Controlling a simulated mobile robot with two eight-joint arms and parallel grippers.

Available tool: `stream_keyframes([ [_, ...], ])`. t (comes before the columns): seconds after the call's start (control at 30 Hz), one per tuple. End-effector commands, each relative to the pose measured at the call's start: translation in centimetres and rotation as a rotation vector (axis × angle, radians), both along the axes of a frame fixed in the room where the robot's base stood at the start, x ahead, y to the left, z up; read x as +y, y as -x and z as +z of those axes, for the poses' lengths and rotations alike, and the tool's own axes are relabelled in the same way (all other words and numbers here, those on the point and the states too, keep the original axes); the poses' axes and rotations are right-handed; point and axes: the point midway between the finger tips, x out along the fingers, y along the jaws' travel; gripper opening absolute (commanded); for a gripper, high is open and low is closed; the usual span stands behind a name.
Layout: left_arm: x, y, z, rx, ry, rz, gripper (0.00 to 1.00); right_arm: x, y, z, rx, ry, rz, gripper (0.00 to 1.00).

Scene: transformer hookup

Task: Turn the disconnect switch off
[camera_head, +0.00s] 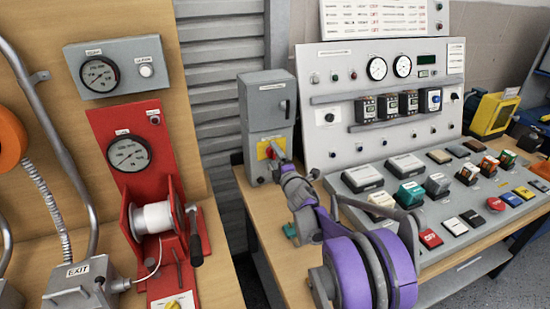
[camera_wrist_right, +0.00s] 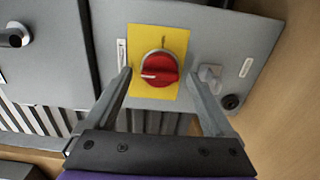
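The disconnect switch is a red rotary knob (camera_wrist_right: 158,68) on a yellow plate (camera_wrist_right: 172,40), fixed to the front of a grey box (camera_head: 262,105). In the right wrist view the knob's white mark points left. In the head view the yellow plate (camera_head: 264,151) is partly hidden by my right gripper (camera_head: 277,158). My right gripper also shows in the wrist view (camera_wrist_right: 158,77), open, with one finger on each side of the knob and visible gaps between. Whether the fingertips reach the knob's depth is hard to tell. My left gripper is not in view.
A control panel (camera_head: 345,143) with gauges and buttons stands right of the box, close to my right arm. A red reel stand (camera_head: 128,170) with a white spool (camera_head: 155,217) is on the left. A small keyed fitting (camera_wrist_right: 209,73) sits beside the yellow plate.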

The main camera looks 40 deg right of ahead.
Motion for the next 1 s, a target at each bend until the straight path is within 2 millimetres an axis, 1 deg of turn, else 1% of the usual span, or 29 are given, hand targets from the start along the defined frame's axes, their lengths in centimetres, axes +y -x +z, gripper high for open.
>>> stream_keyframes([
  [0.17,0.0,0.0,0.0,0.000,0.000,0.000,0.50,0.0,0.1,0.0,0.000,-0.001,0.000,0.88],
  [0.27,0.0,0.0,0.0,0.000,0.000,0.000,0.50,0.2,0.9,0.1,0.000,-0.001,-0.001,0.88],
  [0.37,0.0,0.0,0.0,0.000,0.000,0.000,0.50,0.7,2.5,0.0,-0.001,0.000,-0.002,0.88],
  [0.6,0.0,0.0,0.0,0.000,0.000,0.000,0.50,2.2,7.2,0.0,0.000,0.000,-0.001,0.88],
  [0.7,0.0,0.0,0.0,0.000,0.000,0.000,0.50,2.7,8.7,0.0,-0.001,0.000,-0.001,0.88],
  [0.83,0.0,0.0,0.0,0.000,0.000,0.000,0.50,3.1,9.9,0.0,0.000,0.000,0.000,0.88],
  [1.0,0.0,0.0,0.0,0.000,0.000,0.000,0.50,3.3,10.4,0.0,0.000,0.000,0.000,0.88],
])
